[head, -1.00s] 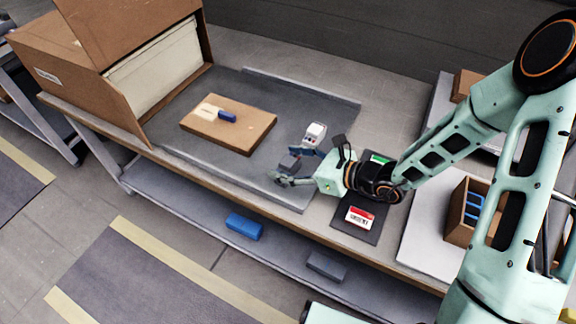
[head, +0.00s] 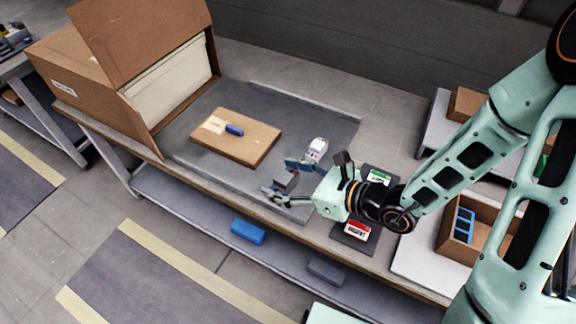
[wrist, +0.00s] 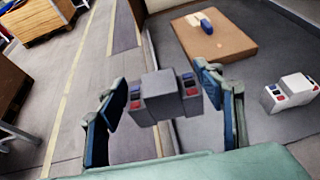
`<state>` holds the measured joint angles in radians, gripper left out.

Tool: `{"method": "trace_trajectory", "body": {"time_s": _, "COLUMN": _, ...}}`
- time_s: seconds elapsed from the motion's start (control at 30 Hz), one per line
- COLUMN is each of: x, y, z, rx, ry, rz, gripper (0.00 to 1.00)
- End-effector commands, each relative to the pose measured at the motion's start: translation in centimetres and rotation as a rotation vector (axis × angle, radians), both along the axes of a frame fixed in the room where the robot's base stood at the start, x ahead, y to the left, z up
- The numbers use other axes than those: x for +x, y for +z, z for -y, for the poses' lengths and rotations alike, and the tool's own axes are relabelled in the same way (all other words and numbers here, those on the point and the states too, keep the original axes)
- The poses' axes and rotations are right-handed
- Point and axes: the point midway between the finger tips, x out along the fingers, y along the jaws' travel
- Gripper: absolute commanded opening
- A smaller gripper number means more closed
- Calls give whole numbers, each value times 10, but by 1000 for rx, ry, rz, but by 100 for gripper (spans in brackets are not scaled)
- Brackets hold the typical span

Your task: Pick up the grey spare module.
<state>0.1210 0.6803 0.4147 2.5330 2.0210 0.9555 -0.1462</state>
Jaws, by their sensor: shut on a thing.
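The grey spare module (wrist: 158,98) is a blocky grey piece with small red and blue buttons on both sides. My gripper (wrist: 166,104) is shut on it, with one dark blue finger at each side in the wrist view. In the head view the module (head: 286,180) shows small and dark between the fingers of my gripper (head: 284,179), over the front edge area of the grey tray. I cannot tell the gap beneath it. A white module (head: 317,149) with red and blue buttons stands on the tray behind; it also shows in the wrist view (wrist: 290,92).
An open carton (head: 95,84) stands left. Blue (head: 248,231) and grey (head: 325,271) blocks lie on the lower shelf.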

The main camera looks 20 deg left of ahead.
Motion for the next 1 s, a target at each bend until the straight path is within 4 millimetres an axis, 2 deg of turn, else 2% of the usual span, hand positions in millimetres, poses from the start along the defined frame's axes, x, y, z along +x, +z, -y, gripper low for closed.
{"method": "trace_trajectory", "body": {"time_s": 0.03, "x": -4, "y": 9, "z": 0, "rx": 2, "ry": 0, "rz": -6, "gripper": 34}}
{"method": "trace_trajectory", "body": {"time_s": 0.3, "x": -22, "y": 19, "z": 3, "rx": 3, "ry": 0, "rz": -6, "gripper": 34}}
{"method": "trace_trajectory", "body": {"time_s": 1.0, "x": -58, "y": 29, "z": 10, "rx": 0, "ry": 0, "rz": -1, "gripper": 34}}
